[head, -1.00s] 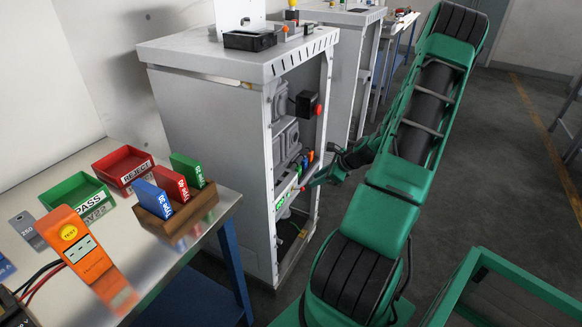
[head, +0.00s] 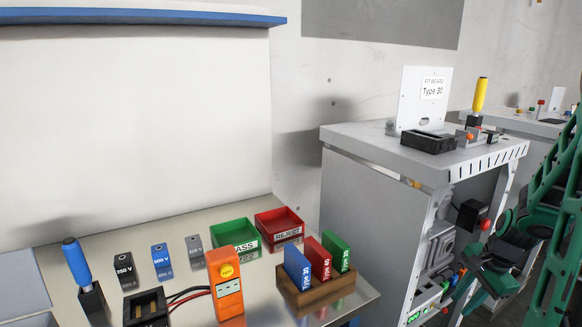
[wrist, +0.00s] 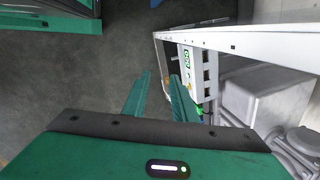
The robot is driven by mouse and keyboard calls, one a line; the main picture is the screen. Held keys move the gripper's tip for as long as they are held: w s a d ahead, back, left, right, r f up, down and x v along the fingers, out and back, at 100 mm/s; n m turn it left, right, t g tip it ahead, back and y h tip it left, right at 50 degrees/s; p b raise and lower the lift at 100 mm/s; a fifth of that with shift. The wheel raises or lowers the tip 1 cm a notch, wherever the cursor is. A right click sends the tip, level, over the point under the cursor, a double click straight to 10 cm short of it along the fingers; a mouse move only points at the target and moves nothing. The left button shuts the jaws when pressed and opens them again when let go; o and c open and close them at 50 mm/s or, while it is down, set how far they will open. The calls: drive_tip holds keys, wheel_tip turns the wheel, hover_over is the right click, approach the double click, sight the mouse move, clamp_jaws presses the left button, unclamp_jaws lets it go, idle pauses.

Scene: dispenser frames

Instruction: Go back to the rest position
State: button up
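My gripper (wrist: 160,77) shows two green fingers with a clear gap and only floor between them in the wrist view. It is open and empty. In the head view my green arm is at the right edge and my gripper (head: 478,280) is beside the cabinet's (head: 375,185) open front. Whether a finger touches the cabinet, I cannot tell.
A table (head: 105,238) at left holds a green tray (head: 233,236), a red tray (head: 279,229), a wooden holder (head: 318,293) with coloured cards and an orange tester (head: 225,286). A yellow-handled tool (head: 480,95) stands on the cabinet. The wrist view shows bare floor (wrist: 90,75).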

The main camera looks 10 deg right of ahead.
drive_tip(key=s+a+r+n+g, duration=0.2)
drive_tip(key=s+a+r+n, duration=1)
drive_tip(key=s+a+r, duration=0.2)
drive_tip(key=shift+s+h, duration=0.3)
drive_tip(key=shift+s, duration=0.95)
